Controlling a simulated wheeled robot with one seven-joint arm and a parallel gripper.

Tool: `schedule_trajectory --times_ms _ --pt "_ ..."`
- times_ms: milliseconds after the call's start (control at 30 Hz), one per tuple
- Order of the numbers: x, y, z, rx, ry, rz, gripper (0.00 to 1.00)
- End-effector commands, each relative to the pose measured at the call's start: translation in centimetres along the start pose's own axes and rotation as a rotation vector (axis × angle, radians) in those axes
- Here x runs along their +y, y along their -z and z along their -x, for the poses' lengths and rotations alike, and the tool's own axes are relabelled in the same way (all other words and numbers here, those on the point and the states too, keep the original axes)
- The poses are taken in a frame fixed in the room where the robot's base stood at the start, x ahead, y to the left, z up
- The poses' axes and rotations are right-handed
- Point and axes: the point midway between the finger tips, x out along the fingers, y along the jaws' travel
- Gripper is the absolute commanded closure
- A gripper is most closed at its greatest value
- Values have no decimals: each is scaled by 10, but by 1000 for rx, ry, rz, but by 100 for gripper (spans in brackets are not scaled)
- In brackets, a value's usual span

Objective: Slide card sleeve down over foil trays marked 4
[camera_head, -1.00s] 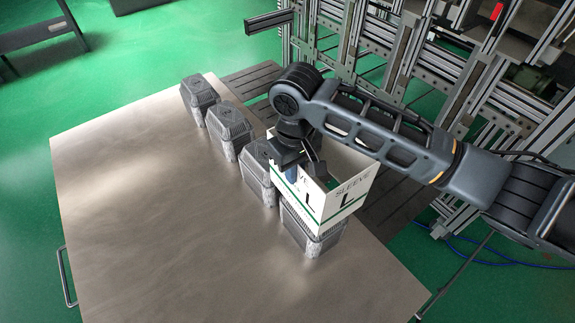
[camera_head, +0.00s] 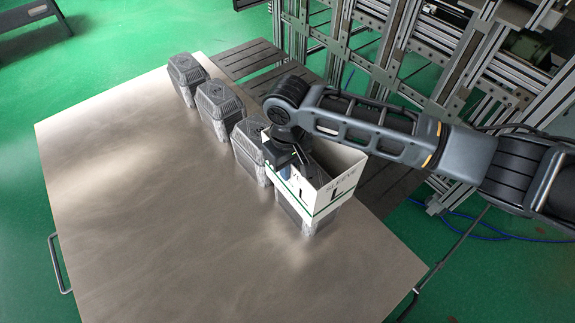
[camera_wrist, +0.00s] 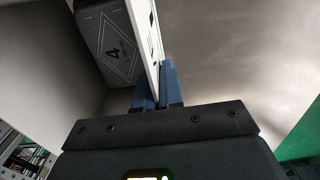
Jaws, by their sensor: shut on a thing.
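The white card sleeve (camera_head: 333,193), printed "L" with a green stripe, is upright around the upper part of the nearest foil tray stack (camera_head: 295,214). The lower part of that stack shows beneath it. My gripper (camera_head: 293,168) is shut on the sleeve's left wall; its fingertips are mostly hidden in the head view. In the wrist view the blue fingers (camera_wrist: 158,84) pinch the white sleeve wall (camera_wrist: 147,38), one on each side. The dark tray top with a diamond and a "4" (camera_wrist: 112,45) shows inside the sleeve, below its open top.
Several more grey foil tray stacks stand in a row toward the far left, the closest (camera_head: 247,146) right beside the sleeve. The metal table (camera_head: 150,190) is clear to the left and front. Dark slatted boards (camera_head: 243,58) and an aluminium frame (camera_head: 430,60) lie beyond its right edge.

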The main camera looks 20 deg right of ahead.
Motion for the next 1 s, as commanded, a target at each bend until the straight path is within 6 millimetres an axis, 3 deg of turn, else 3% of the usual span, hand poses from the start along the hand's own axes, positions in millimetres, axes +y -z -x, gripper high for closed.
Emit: schedule_trajectory --times_ms 33,1000 --pt "0 0 -10 0 0 0 100" --pt "-1 0 -93 -1 2 -2 100"
